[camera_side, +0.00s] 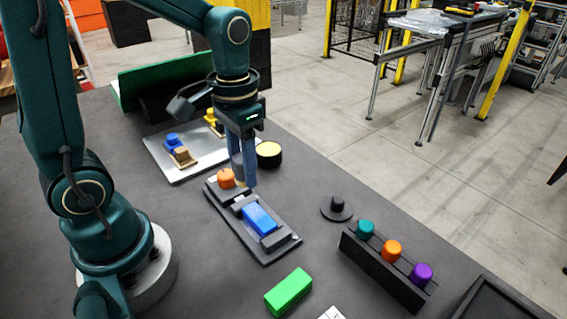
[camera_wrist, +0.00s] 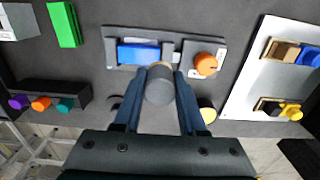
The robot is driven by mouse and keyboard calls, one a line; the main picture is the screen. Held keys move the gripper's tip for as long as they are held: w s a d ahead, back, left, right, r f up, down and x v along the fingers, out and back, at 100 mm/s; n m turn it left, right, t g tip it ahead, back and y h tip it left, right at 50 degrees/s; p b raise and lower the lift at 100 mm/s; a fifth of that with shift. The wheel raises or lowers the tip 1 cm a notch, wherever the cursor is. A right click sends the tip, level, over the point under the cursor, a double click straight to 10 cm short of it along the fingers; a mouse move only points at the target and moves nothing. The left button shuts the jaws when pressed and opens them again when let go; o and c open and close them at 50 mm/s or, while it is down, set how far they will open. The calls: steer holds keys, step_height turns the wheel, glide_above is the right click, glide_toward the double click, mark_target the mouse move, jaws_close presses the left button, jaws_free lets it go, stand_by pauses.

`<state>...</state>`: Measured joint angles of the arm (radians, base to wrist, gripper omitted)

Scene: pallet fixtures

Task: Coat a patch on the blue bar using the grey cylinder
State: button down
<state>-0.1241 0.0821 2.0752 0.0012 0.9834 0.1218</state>
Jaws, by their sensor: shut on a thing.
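The blue bar (camera_side: 259,219) lies in a dark fixture (camera_side: 266,256) on the table; it also shows in the wrist view (camera_wrist: 138,54). An orange knob (camera_side: 226,177) sits at the fixture's far end. My gripper (camera_side: 243,183) is shut on the grey cylinder (camera_wrist: 159,86), which hangs upright between the two blue fingers. In the side view the cylinder is partly hidden by a finger. The gripper is over the fixture, between the knob and the bar's far end. I cannot tell whether the cylinder touches anything below. No coated patch is discernible on the bar.
A black round piece with a yellow top (camera_side: 268,153) stands beyond the gripper. A black peg on a disc (camera_side: 337,208) and a rack of coloured caps (camera_side: 385,270) stand to the right. A green block (camera_side: 288,292) lies in front. A pale plate (camera_side: 185,165) holds small parts.

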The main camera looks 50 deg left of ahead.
mark_target(248, 206)
steer(key=shift+f, duration=2)
steer(key=shift+d+f, duration=0.2)
steer(key=shift+f, duration=0.7)
steer(key=shift+d, duration=3.45)
steer(key=shift+a, duration=3.6)
steer(key=shift+w+a+r, duration=0.1)
steer(key=shift+r, duration=4)
